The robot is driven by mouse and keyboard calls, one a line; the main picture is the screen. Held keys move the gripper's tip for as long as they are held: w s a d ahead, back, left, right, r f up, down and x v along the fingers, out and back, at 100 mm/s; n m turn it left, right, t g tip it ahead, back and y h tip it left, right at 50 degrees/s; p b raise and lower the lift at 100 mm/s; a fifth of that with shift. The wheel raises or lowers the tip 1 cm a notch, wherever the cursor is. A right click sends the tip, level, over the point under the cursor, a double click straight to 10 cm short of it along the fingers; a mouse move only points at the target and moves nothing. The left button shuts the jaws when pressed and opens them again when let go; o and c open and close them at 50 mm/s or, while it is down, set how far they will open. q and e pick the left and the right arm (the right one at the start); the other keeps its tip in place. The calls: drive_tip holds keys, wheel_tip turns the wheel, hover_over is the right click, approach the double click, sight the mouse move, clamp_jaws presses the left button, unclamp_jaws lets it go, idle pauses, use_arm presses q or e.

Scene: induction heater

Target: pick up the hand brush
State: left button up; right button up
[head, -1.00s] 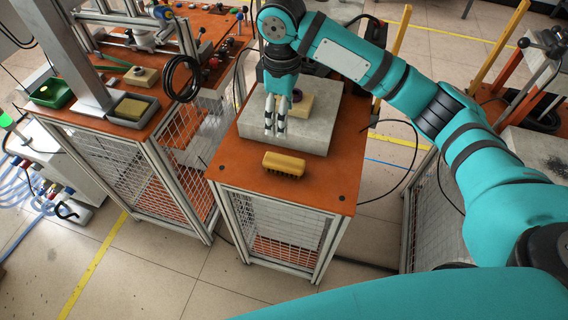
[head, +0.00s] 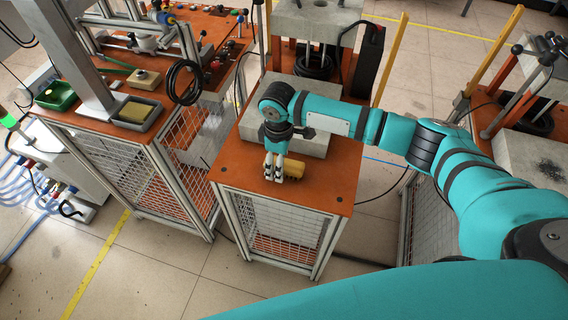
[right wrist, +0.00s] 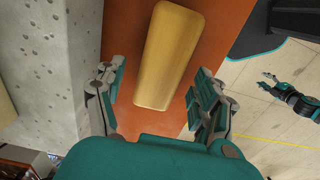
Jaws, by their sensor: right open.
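The hand brush (head: 296,170) is a yellow block with dark bristles on its underside. It lies on the orange table top, in front of the concrete block. My right gripper (head: 273,179) is open, points down and partly covers the brush's left part in the head view. In the right wrist view the brush's smooth yellow back (right wrist: 168,50) shows between the two spread fingers of my right gripper (right wrist: 159,75), with gaps on both sides. My left gripper (right wrist: 266,83) shows small in the right wrist view, apart from the table, its fingers spread and empty.
The concrete block (head: 318,145) stands close behind the brush on the orange table (head: 230,171). It also fills the left of the right wrist view (right wrist: 45,65). A second workbench (head: 75,118) with trays stands to the left. The table's front part is clear.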

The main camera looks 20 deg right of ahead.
drive_tip(key=shift+f, duration=0.65)
drive_tip(key=c, duration=1.3)
drive_tip(key=shift+r, duration=0.2)
drive_tip(key=shift+r, duration=0.3)
drive_tip(key=shift+s+d+r+b, duration=0.1)
drive_tip(key=shift+s+r+b, duration=0.2)
drive_tip(key=shift+r, duration=0.35)
drive_tip(key=shift+s+d+r+b, duration=0.1)
drive_tip(key=shift+s+r+b, duration=0.1)
drive_tip(key=shift+r+b, duration=0.3)
drive_tip(key=s+d+r+b, duration=0.1)
drive_tip(key=s+d+b, duration=0.1)
drive_tip(key=s, duration=1.2)
drive_tip(key=shift+s+d+r, duration=0.35)
drive_tip(key=shift+r, duration=0.05)
